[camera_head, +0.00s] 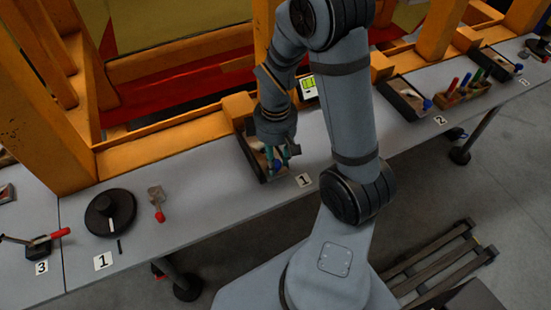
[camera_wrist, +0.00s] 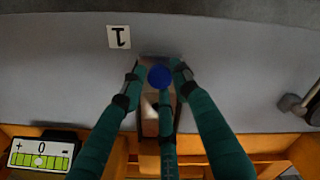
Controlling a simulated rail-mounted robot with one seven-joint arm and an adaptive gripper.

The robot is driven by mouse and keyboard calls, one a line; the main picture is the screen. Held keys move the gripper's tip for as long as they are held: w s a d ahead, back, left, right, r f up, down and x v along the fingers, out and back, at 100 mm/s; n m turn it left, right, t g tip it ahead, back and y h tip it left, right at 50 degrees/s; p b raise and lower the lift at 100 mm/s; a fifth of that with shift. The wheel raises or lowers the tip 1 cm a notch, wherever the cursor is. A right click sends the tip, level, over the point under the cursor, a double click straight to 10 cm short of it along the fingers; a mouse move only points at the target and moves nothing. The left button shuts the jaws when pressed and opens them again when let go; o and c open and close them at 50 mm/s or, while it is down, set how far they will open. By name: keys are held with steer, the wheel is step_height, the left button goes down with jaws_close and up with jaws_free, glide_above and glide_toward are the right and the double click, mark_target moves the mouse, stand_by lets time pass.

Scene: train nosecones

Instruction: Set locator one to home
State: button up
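The locator by the centre label 1 is a black tray (camera_head: 249,160) with a light block inside and a blue round knob (camera_head: 277,165). The knob also shows in the wrist view (camera_wrist: 160,76). My gripper (camera_head: 279,157) points down over the tray's front end. In the wrist view its green fingers (camera_wrist: 157,70) are apart, one on each side of the blue knob, with a third finger below it in the picture. Gaps show between the side fingertips and the knob, so the gripper looks open. The third finger partly covers the light block (camera_wrist: 150,122); contact is unclear.
A gauge display (camera_head: 308,87) reads 0 in the wrist view (camera_wrist: 39,155). A black disc (camera_head: 98,222) and a red-handled tool (camera_head: 157,203) lie left. Another tray (camera_head: 405,98) and a coloured-handle rack (camera_head: 464,92) stand right. Orange beams (camera_head: 160,153) line the back.

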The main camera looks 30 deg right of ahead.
steer(key=c, duration=0.6)
jaws_close()
